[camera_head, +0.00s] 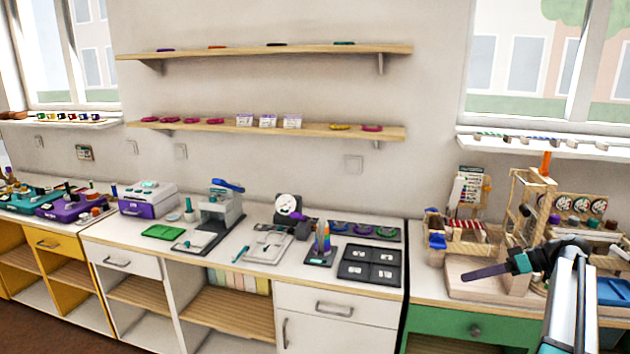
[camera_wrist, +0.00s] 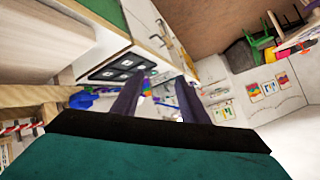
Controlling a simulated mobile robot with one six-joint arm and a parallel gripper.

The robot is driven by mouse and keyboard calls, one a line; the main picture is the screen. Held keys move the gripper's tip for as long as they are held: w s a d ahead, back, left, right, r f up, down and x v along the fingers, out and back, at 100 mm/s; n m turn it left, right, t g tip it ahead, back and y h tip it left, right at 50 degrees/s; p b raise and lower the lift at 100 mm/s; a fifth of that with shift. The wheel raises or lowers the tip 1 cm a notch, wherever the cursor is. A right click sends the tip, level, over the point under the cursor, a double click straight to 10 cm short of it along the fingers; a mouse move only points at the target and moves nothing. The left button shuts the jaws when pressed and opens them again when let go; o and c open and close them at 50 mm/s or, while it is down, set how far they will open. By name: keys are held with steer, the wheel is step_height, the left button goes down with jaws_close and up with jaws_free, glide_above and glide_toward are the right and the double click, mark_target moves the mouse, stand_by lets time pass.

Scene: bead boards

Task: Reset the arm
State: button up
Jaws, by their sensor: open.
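My gripper (camera_head: 466,277) shows at the right of the head view, with a purple finger pointing left. It is in front of the wooden block and frame on the right-hand bench. My arm comes up from the lower right corner. In the wrist view my gripper (camera_wrist: 158,82) has its two dark purple fingers apart. Nothing is held between them; the counter and room show behind. I cannot tell whether the finger touches the wooden block (camera_head: 500,290).
A wooden frame (camera_head: 530,200) stands close by the gripper. A black tray (camera_head: 371,265) lies on the white counter to the left, also in the wrist view (camera_wrist: 120,68).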

steer(key=a+f+g, duration=0.4)
steer(key=a+f, duration=1.2)
steer(key=f, duration=0.2)
steer(key=s+a+f+g, duration=0.2)
steer(key=s+a+f, duration=0.3)
steer(key=a+f, duration=0.35)
steer(key=s+a+f+g, duration=0.2)
steer(key=s+a+f, duration=0.45)
steer(key=f, duration=0.25)
steer(key=s+a+f+m+g+h, duration=0.15)
steer(key=s+a+f, duration=0.25)
steer(key=s+f, duration=0.45)
steer(key=s+a+f+g+h, duration=0.2)
steer(key=s+a+f+h, duration=0.3)
steer(key=s, duration=0.6)
steer(key=s+d+f+m+h, duration=0.3)
steer(key=s+d+f, duration=0.3)
steer(key=s+d, duration=0.2)
steer(key=shift+s+d+m, duration=0.4)
steer(key=shift+s+m, duration=0.3)
steer(key=shift+m, duration=0.05)
